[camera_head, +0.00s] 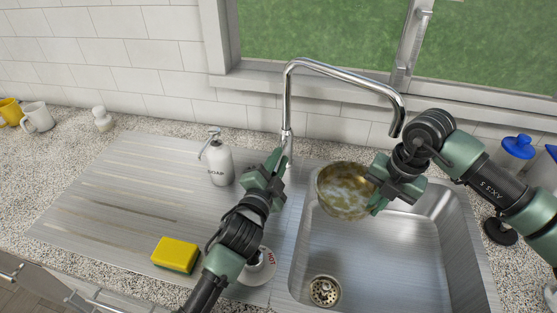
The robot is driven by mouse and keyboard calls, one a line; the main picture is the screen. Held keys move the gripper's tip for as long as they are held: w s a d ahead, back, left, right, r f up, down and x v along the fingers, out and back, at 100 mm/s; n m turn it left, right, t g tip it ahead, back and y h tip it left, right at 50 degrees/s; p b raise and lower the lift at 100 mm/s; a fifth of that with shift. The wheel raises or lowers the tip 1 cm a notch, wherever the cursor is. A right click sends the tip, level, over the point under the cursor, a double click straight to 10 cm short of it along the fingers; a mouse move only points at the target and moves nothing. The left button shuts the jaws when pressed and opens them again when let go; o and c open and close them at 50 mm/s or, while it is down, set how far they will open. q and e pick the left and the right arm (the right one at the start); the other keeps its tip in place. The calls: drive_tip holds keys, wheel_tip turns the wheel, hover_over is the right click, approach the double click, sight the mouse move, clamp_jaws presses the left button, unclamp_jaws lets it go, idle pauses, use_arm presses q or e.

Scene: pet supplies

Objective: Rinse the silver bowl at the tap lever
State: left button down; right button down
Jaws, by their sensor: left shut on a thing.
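The silver bowl (343,190) is above the back left of the sink basin, tilted so its inside shows, with whitish and yellow-brown patches. My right gripper (376,188) is shut on its right rim. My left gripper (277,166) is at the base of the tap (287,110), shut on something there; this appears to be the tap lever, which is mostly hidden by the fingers. The tap's spout (397,118) arches to the right and ends above and right of the bowl. I see no water running from it.
A soap bottle (219,164) stands just left of my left gripper. A yellow sponge (176,253) lies on the drainboard (110,205). A white dish with red lettering (262,272) is partly hidden under my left arm. The sink basin (385,265) is empty around its drain (324,290).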

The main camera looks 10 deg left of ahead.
idle(0.7)
use_arm(q)
drive_tip(key=shift+w+r+g, duration=0.1)
drive_tip(key=shift+r+g, duration=0.3)
drive_tip(key=shift+r, duration=0.05)
drive_tip(key=shift+g, duration=0.5)
drive_tip(key=c, duration=1.4)
unclamp_jaws()
drive_tip(key=shift+o, duration=0.2)
drive_tip(key=s+a+r, duration=0.1)
drive_tip(key=s, duration=1)
drive_tip(key=shift+s+a+r, duration=0.2)
drive_tip(key=shift+s+r, duration=0.15)
drive_tip(key=shift+s, duration=0.05)
